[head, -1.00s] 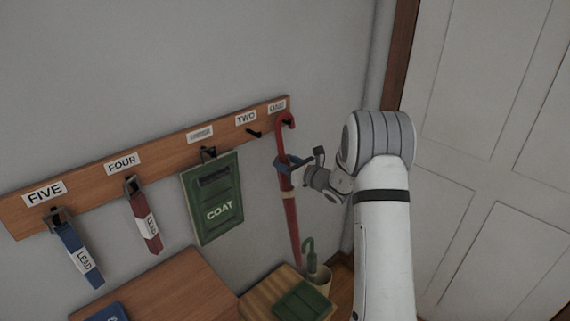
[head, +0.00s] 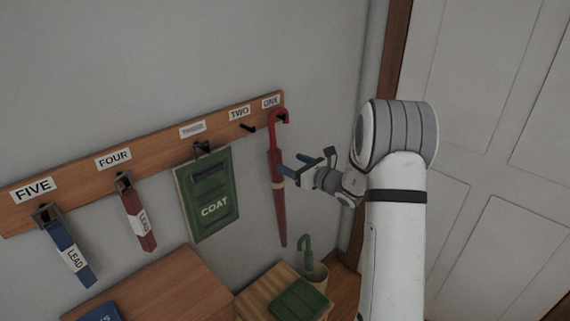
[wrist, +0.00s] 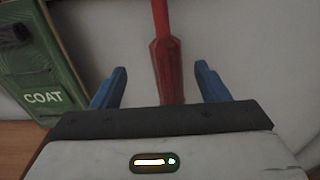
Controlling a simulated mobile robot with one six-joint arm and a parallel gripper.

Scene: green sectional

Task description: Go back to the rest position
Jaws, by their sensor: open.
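My gripper (head: 304,165) is open, with its blue fingers pointing left, close to the red umbrella (head: 277,190). The umbrella hangs by its hooked handle at the peg labelled ONE, at the right end of the wooden rail (head: 150,158). In the wrist view my open fingers (wrist: 160,85) stand to either side of the umbrella (wrist: 166,65) in the picture. The fingers do not touch it there, and a gap shows on each side.
A green COAT bag (head: 208,200) hangs at the third peg; a red tag (head: 138,218) and a blue LEAD tag (head: 70,250) hang further left. Peg TWO (head: 247,127) is empty. A pot (head: 315,275) with a green umbrella handle stands below. A white door (head: 490,150) is at right.

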